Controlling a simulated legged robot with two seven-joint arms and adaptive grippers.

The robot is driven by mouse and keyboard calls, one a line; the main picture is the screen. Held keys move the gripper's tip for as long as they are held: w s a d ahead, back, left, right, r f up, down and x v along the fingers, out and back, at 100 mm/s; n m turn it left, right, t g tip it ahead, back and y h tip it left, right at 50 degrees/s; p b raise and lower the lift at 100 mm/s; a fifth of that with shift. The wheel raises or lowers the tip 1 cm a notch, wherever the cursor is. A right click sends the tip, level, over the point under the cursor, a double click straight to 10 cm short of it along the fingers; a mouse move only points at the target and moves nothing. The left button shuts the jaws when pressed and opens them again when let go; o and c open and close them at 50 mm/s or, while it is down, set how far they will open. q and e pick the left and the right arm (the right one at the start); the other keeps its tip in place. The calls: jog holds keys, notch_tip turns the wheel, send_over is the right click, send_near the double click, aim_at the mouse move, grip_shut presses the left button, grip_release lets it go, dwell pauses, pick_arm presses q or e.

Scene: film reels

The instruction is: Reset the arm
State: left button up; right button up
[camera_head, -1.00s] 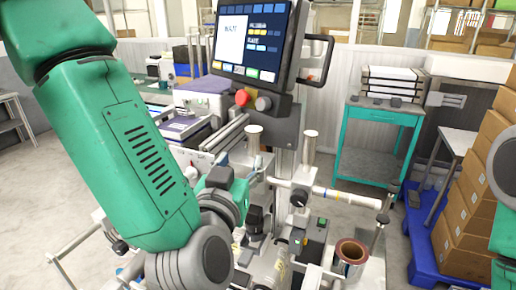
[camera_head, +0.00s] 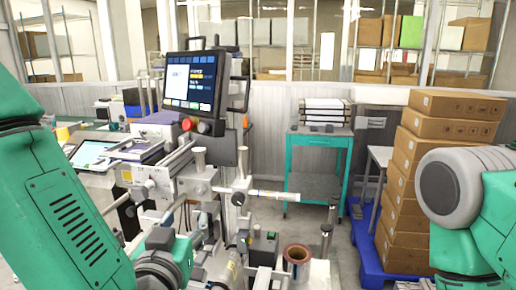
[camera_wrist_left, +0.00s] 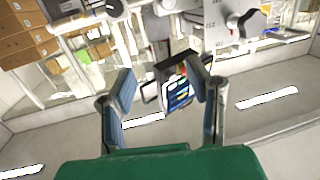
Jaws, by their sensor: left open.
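My left arm, green and grey, comes in along the left of the head view, and its fingers are not clearly seen there. In the left wrist view my left gripper (camera_wrist_left: 160,68) is open, with two blue-padded fingers wide apart and nothing between them but distant background. My right arm's grey joint and green link show at the right edge of the head view; its gripper is outside the frame. A brown ring-shaped reel core (camera_head: 298,254) sits on the machine (camera_head: 205,185) at the lower middle, apart from my arms.
The machine carries a screen (camera_head: 196,82) and a red button (camera_head: 187,124). A teal cart (camera_head: 317,139) stands behind it. Stacked cardboard boxes (camera_head: 405,185) rest on a blue pallet (camera_head: 372,262) beside my right arm. A tablet-like panel (camera_head: 92,154) lies at left.

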pick_arm(q)
jog(key=s+a+f+g, duration=0.2)
jog(key=s+f+g, duration=0.1)
jog(key=f, duration=0.5)
jog(key=s+a+f+g, duration=0.2)
jog(key=s+f+g, duration=0.1)
jog(key=f, duration=0.6)
jog(key=s+a+f+g, duration=0.2)
jog(key=f, duration=0.6)
jog(key=s+a+f+g, duration=0.5)
jog(key=s+a+f, duration=0.1)
jog(key=s, duration=0.5)
jog(key=s+a+f+g, duration=0.5)
jog(key=s+f, duration=0.2)
jog(key=s, duration=0.4)
jog(key=w+d+f+t+b, duration=0.1)
jog(key=w+f+b, duration=0.2)
jog(key=f+b, duration=0.6)
jog(key=shift+w+d+f+b, duration=0.2)
jog(key=shift+d+f+b, duration=0.15)
jog(key=shift+b, duration=0.65)
pick_arm(e)
notch_tip(320, 180, down, 11)
jog(key=shift+w, duration=0.35)
jog(key=shift+a, duration=0.1)
pick_arm(q)
jog(key=shift+w, duration=0.1)
jog(key=shift+o, duration=0.2)
